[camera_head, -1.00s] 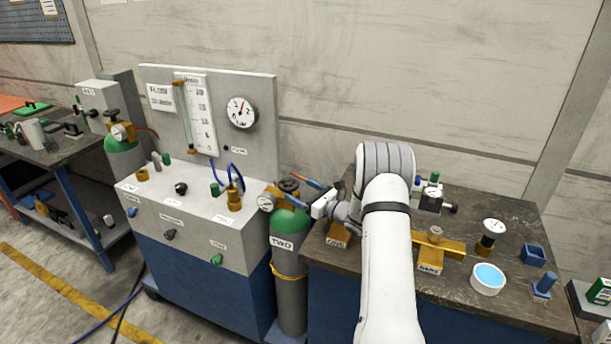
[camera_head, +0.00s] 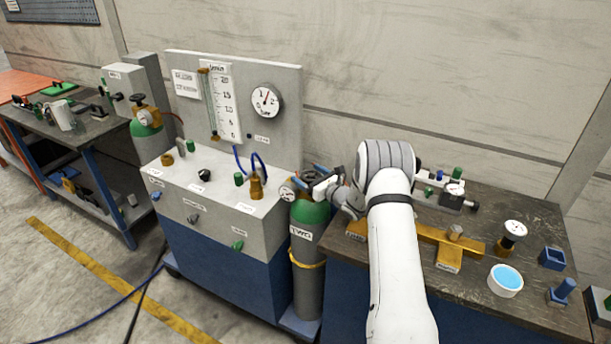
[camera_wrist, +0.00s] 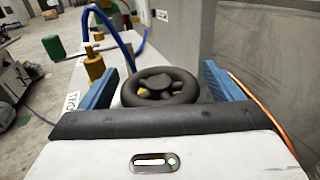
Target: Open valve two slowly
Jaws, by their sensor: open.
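The green-topped cylinder labelled TWO (camera_head: 310,215) stands between the grey panel cabinet and the right bench. Its dark round handwheel sits on top; the wrist view shows the handwheel (camera_wrist: 160,86) with spokes. My gripper (camera_head: 311,176) is at the cylinder top, reaching in from the right. In the wrist view my gripper (camera_wrist: 160,80) is open, with one blue finger on each side of the handwheel and gaps visible at both sides. The head view partly hides the handwheel behind the gripper. A pressure gauge (camera_head: 287,192) sits left of the valve.
The grey panel cabinet (camera_head: 215,205) with knobs, a brass fitting (camera_head: 256,185) and blue hoses stands close to the left. A dark bench (camera_head: 470,285) with yellow fixtures lies to the right. An orange hose (camera_wrist: 262,112) runs along the right in the wrist view.

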